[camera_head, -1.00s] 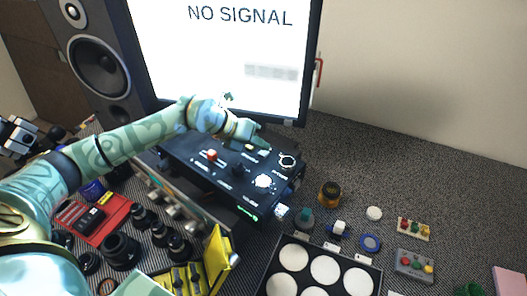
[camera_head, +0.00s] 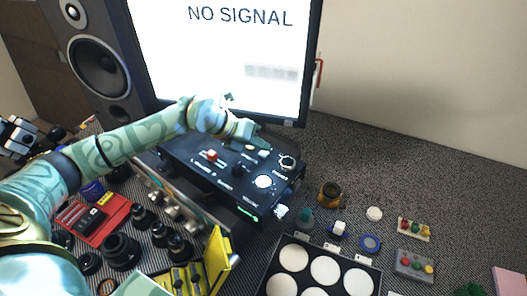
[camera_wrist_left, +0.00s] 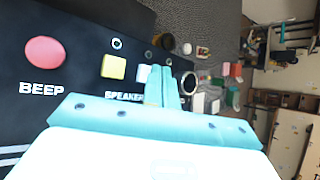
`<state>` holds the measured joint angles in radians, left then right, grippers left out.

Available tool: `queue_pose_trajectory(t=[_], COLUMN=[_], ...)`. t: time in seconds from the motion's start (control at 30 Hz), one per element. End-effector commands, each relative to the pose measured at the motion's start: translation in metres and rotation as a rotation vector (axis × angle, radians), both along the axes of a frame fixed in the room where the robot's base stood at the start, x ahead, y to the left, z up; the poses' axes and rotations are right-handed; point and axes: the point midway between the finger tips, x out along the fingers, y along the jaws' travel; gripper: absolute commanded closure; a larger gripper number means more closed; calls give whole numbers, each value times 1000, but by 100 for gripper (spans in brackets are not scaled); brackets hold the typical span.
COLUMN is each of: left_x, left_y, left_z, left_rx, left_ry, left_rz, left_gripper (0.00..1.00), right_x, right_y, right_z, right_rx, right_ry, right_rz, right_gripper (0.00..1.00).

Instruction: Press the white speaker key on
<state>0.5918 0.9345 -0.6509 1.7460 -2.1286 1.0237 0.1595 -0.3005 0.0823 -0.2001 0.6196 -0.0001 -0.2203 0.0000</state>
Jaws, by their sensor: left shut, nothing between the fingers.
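The black control box (camera_head: 200,172) stands in front of the monitor. Its white speaker key (camera_head: 264,153) shows near its far right part. In the left wrist view the white key (camera_wrist_left: 143,73) sits beside a yellow key (camera_wrist_left: 113,67), above the partly covered SPEAKER label (camera_wrist_left: 124,97). My left gripper (camera_head: 263,143) is shut and empty, just over the far edge of the box. In the left wrist view its fingers (camera_wrist_left: 165,82) are right beside the white key. I cannot tell whether they touch it, or whether the key is on. My right gripper is not in view.
A red BEEP button (camera_wrist_left: 45,51) lies on the same panel. A large round knob (camera_head: 287,162) and a lit white dial (camera_head: 263,182) are at the box's right end. The monitor (camera_head: 225,60) rises behind. A tray of white discs (camera_head: 278,240) stands in front.

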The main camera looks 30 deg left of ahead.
Motion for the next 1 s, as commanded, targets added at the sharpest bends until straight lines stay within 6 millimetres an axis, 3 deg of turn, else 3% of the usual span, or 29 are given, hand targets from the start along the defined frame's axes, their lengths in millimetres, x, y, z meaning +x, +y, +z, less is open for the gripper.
queue_pose_trajectory(t=[1.0], left_x=[0], left_y=[0], left_z=[-9], left_rx=[0], left_ry=[0], left_rz=[0], left_gripper=[100], right_x=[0], right_y=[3], right_z=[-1], right_rx=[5], right_ry=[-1], right_rz=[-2], right_gripper=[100])
